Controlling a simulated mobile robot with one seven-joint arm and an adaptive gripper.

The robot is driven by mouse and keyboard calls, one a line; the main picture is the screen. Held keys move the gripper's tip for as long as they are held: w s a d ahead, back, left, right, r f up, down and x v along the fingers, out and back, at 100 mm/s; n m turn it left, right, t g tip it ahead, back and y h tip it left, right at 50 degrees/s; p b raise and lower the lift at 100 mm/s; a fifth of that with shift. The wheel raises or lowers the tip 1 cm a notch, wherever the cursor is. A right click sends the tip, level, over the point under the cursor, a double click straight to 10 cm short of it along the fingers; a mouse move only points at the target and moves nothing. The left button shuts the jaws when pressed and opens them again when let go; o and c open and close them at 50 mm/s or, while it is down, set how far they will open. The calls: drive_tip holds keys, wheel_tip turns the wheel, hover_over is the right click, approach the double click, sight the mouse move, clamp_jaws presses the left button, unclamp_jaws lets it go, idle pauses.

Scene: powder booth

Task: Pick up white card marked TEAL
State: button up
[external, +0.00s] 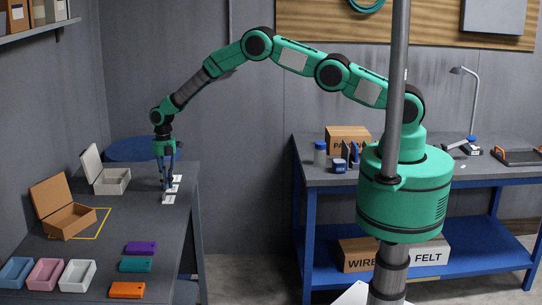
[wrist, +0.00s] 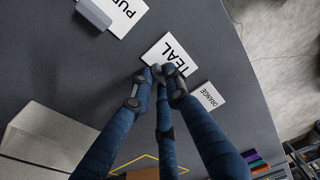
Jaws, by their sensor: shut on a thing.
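The white card marked TEAL (wrist: 160,50) lies under my fingertips in the wrist view, with part of its lettering covered by them. In the external view it shows as the middle white card (external: 174,189) of a row on the grey table. My gripper (external: 165,187) points down at this row. In the wrist view its blue fingers close together (wrist: 167,73) at the card's lower edge and are shut on the card. I cannot tell whether the card is clear of the table.
On the grey table (external: 185,225) are an open brown box (external: 68,222), an open pale box (external: 112,183), purple, teal and orange blocks (external: 136,265), and small trays (external: 46,274).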

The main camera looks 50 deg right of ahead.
drive_tip(key=shift+r, duration=0.1)
drive_tip(key=shift+r, duration=0.7)
drive_tip(key=shift+c, duration=0.2)
wheel_tip(320, 180, up, 2)
drive_tip(key=shift+b, duration=0.45)
drive_tip(key=s+d+b, duration=0.1)
drive_tip(key=s+d, duration=0.2)
drive_tip(key=s, duration=0.4)
drive_tip(key=s+d+r, duration=0.1)
drive_tip(key=s+d, duration=0.3)
drive_tip(key=s, duration=0.3)
drive_tip(key=shift+d+r+b, duration=0.2)
drive_tip(key=shift+b, duration=0.15)
drive_tip(key=shift+s, duration=0.1)
